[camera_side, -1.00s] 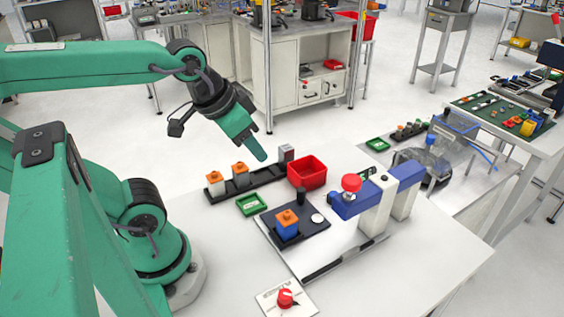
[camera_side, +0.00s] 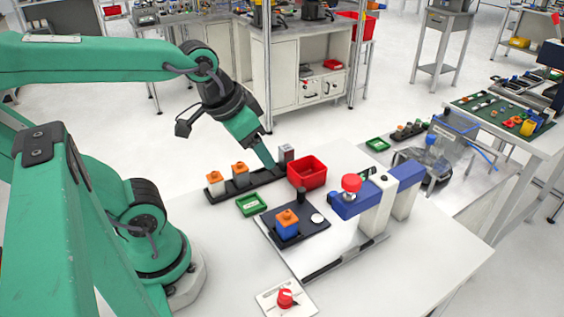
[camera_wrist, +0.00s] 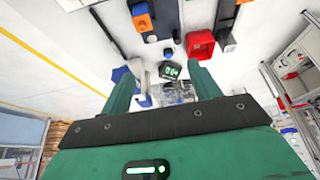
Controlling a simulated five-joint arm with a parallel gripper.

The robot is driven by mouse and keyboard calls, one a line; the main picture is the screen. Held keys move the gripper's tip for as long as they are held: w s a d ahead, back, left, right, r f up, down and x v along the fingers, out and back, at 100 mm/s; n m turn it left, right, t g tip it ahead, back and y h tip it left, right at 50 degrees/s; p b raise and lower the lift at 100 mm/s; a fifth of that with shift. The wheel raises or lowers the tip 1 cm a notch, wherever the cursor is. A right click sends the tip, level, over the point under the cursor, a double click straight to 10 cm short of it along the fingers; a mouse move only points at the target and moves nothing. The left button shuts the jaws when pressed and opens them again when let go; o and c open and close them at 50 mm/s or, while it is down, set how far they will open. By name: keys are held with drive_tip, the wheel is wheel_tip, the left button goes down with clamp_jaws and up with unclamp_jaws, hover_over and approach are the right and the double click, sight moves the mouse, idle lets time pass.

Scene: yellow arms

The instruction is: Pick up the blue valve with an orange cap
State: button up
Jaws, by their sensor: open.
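The blue valve with an orange cap (camera_side: 287,229) stands upright on a dark plate (camera_side: 313,236) on the white table. An orange and blue block, seemingly the same valve (camera_wrist: 141,18), shows at the top of the wrist view. My gripper (camera_side: 268,160) is over the rack at the back of the table, behind and left of the valve and well apart from it. In the wrist view my gripper (camera_wrist: 163,82) has its two fingers spread, with nothing held between them.
A black rack (camera_side: 222,190) holds white parts with orange caps. A red bin (camera_side: 307,172) sits beside it. A green tray (camera_side: 251,205) lies left of the plate. A blue and white press with a red knob (camera_side: 351,183) stands right. The front table is mostly clear.

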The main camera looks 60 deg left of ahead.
sight(287, 213)
drive_tip(key=w+d+f+g, duration=0.1)
drive_tip(key=f, duration=0.2)
drive_tip(key=w+d+f+g, duration=0.1)
drive_tip(key=w+f+g, duration=0.1)
drive_tip(key=f, duration=0.2)
drive_tip(key=w+d+f+g, duration=0.1)
drive_tip(key=w+f, duration=0.1)
drive_tip(key=f, duration=0.2)
drive_tip(key=shift+g, duration=0.4)
drive_tip(key=shift+d+f, duration=0.15)
drive_tip(key=shift+f, duration=0.25)
drive_tip(key=shift+f, duration=1.3)
drive_tip(key=shift+f, duration=0.1)
drive_tip(key=shift+f, duration=2.5)
drive_tip(key=shift+w, duration=0.1)
drive_tip(key=c, duration=1.2)
